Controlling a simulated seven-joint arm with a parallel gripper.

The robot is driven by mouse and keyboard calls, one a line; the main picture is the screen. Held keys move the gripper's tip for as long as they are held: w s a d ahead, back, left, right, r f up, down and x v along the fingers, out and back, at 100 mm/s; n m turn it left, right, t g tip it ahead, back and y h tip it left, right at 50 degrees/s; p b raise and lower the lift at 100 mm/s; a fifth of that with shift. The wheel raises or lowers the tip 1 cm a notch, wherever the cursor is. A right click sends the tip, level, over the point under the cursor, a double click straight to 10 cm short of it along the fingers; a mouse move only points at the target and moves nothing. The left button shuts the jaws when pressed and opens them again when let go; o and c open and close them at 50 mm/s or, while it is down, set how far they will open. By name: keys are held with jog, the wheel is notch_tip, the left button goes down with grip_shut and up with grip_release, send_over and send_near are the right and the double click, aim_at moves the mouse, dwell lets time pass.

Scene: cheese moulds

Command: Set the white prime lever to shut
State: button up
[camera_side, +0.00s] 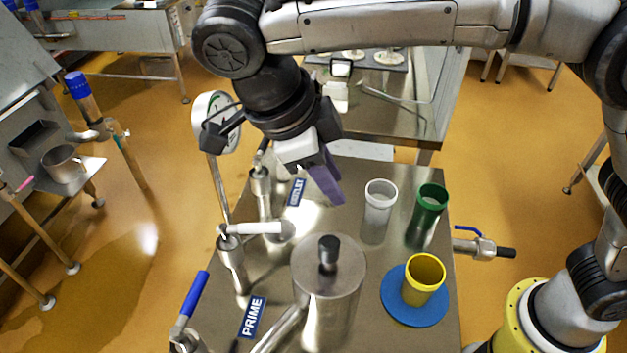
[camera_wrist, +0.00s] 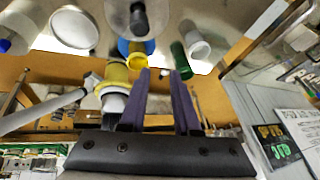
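The white lever (camera_side: 257,228) lies roughly level on a steel valve post (camera_side: 232,262), its handle reaching right in the side view. A blue PRIME label (camera_side: 252,317) is on the bench below it. My gripper (camera_side: 326,183), with purple fingers, hangs above and to the right of the lever, apart from it. In the wrist view its two fingers (camera_wrist: 160,103) stand apart with nothing held between them. I cannot make out the lever for sure in the wrist view.
A steel vessel (camera_side: 330,285) with a black knob stands right of the lever. White (camera_side: 378,212), green (camera_side: 427,216) and yellow (camera_side: 422,280) moulds stand further right, the yellow on a blue disc (camera_side: 398,312). A gauge (camera_side: 215,122) and a blue lever (camera_side: 194,297) are at left.

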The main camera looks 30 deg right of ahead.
jog(key=shift+w+a+n, duration=0.1)
jog(key=shift+w+n, duration=0.05)
jog(key=shift+n, duration=0.35)
jog(key=shift+c, duration=1.1)
jog(key=shift+w+a+f+n, duration=0.15)
jog(key=shift+w+a+n, duration=0.15)
jog(key=shift+n, duration=0.6)
grip_shut()
jog(key=w+a+f+n+t+y, duration=0.1)
jog(key=w+a+n+t+y, duration=0.1)
jog(key=w+n, duration=0.45)
jog(key=w+a+f+n+t+y, duration=0.1)
jog(key=w+a+f+n+t, duration=0.2)
jog(key=n, duration=0.6)
notch_tip(320, 180, down, 8)
jog(key=g, duration=0.1)
jog(key=shift+w+f, duration=0.15)
